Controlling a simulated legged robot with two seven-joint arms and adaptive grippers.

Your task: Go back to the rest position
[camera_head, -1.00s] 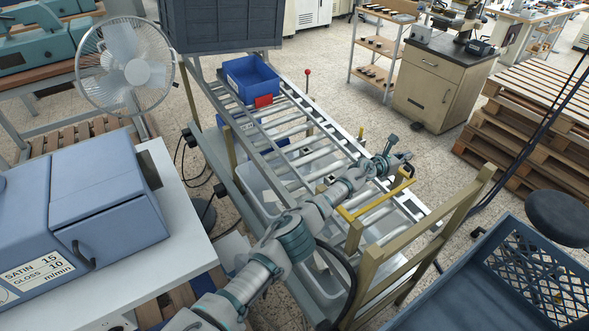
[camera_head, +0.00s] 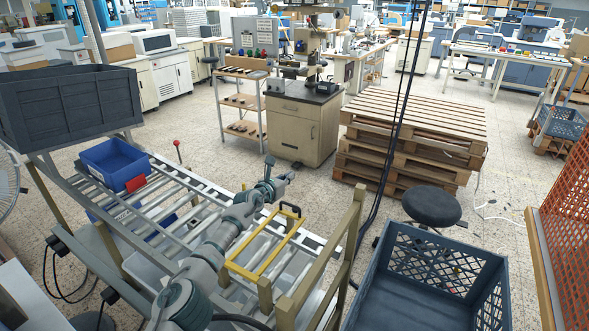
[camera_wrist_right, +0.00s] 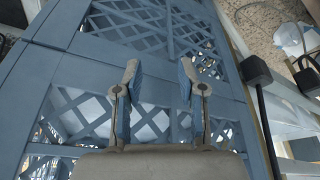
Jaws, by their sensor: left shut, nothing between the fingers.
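My left arm reaches in from the bottom left of the head view, over the roller conveyor (camera_head: 190,238). My left gripper (camera_head: 286,179) is at the far end of this arm, shut and empty, beyond the rollers' right edge and above the floor. My right gripper (camera_wrist_right: 158,75) shows in the right wrist view with its two fingers apart and nothing between them. A blue lattice-walled crate fills the view behind its fingers (camera_wrist_right: 75,105). My right arm is not visible in the head view.
A blue bin (camera_head: 115,165) with a red tag sits on the conveyor. A yellow frame (camera_head: 245,272) and wooden rails stand near my left arm. A blue-grey crate (camera_head: 425,300), a dark stool (camera_head: 432,207) and stacked pallets (camera_head: 410,125) are at right. Open floor lies behind.

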